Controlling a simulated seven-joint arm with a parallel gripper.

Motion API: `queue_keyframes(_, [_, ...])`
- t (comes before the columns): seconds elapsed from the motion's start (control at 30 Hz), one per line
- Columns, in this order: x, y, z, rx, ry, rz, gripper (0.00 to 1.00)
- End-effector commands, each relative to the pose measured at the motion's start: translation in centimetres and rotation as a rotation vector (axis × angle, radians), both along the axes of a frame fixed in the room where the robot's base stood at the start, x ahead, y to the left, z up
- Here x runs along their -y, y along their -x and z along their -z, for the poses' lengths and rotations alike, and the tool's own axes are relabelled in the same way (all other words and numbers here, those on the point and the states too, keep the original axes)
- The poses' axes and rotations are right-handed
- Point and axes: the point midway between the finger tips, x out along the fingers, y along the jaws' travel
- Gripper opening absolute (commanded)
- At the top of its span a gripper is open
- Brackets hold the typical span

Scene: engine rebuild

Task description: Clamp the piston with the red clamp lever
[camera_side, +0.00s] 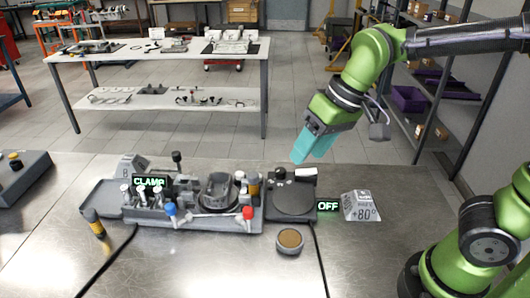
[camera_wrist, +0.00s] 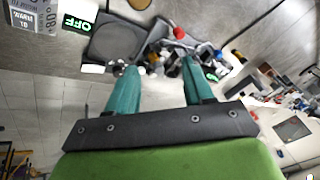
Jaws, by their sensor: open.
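The red clamp lever (camera_side: 248,212) is a light rod with a red knob at the front right of the grey fixture tray (camera_side: 240,227). Its red knob also shows in the wrist view (camera_wrist: 179,32), beyond my fingertips. A dark grey rounded part (camera_side: 218,188), which looks like the piston in its holder, sits in the middle of the fixture; I cannot tell whether it is clamped. A blue-knobbed lever (camera_side: 170,209) lies to its left. My gripper (camera_side: 312,150) is open and empty, its teal fingers above and right of the fixture, apart from the lever.
A dark square plate (camera_side: 290,205) with an OFF display (camera_side: 327,206) stands right of the fixture, beside a +80° sign block (camera_side: 361,207). A round tan-topped puck (camera_side: 290,240) and a yellow-banded black cylinder (camera_side: 94,223) stand in front. A CLAMP display (camera_side: 149,182) is lit.

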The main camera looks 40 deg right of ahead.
Motion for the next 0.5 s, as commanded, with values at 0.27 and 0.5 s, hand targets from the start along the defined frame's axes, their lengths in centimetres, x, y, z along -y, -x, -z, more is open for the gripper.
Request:
queue_keyframes(0.27, [-7.1, -6.5, 1.2, -0.179, 0.208, -0.297, 0.52])
queue_keyframes(0.5, [-9.0, -9.1, -0.4, -0.229, 0.312, -0.411, 0.52])
